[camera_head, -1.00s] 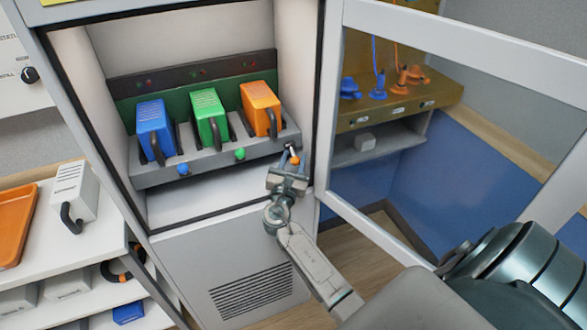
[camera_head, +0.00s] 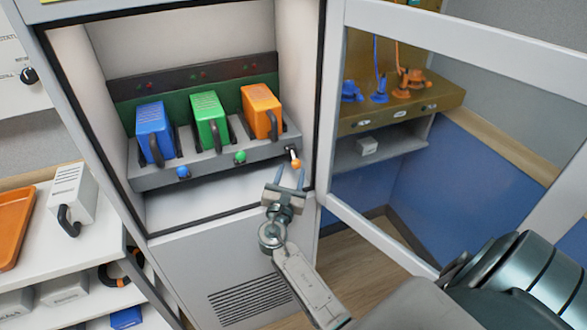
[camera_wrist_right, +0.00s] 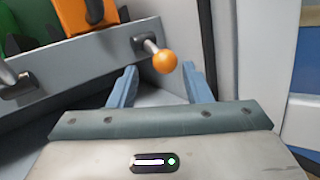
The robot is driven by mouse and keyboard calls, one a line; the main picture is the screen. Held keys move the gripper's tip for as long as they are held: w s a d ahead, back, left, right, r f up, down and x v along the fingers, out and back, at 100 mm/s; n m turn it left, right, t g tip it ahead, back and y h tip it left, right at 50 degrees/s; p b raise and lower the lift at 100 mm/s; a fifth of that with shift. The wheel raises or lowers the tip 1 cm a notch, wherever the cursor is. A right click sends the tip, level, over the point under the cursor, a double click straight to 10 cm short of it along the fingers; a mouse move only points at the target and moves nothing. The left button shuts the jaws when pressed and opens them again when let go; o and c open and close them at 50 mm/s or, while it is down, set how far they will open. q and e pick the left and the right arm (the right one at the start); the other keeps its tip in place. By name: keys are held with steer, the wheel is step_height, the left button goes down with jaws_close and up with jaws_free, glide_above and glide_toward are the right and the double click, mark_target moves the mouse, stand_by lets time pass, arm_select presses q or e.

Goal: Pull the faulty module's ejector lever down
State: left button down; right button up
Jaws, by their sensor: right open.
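The orange module (camera_head: 262,110) sits at the right of the rack (camera_head: 155,180). Its ejector lever has an orange knob (camera_head: 296,163) on a pale stem that slants down and right from the rack front. In the wrist view the orange knob (camera_wrist_right: 165,61) is beyond and slightly above my right gripper's fingertips, between their lines. My right gripper (camera_head: 288,174) is open and empty, just below the knob and apart from it. The green module (camera_head: 208,119) and blue module (camera_head: 153,130) have a green knob (camera_head: 240,157) and blue knob (camera_head: 182,172). My left gripper is out of view.
The glass cabinet door (camera_head: 333,100) stands open at the right, close to my right arm. A white shelf at left holds a grey module (camera_head: 72,192) and an orange tray (camera_head: 15,225). Tiny lights above the modules are too small to read clearly.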

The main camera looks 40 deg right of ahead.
steer(key=b+v, duration=0.1)
steer(key=v, duration=0.5)
steer(key=shift+s+a+b, duration=0.25)
steer(key=shift+a+b, duration=0.05)
steer(key=shift+b, duration=0.05)
steer(key=shift+f, duration=0.1)
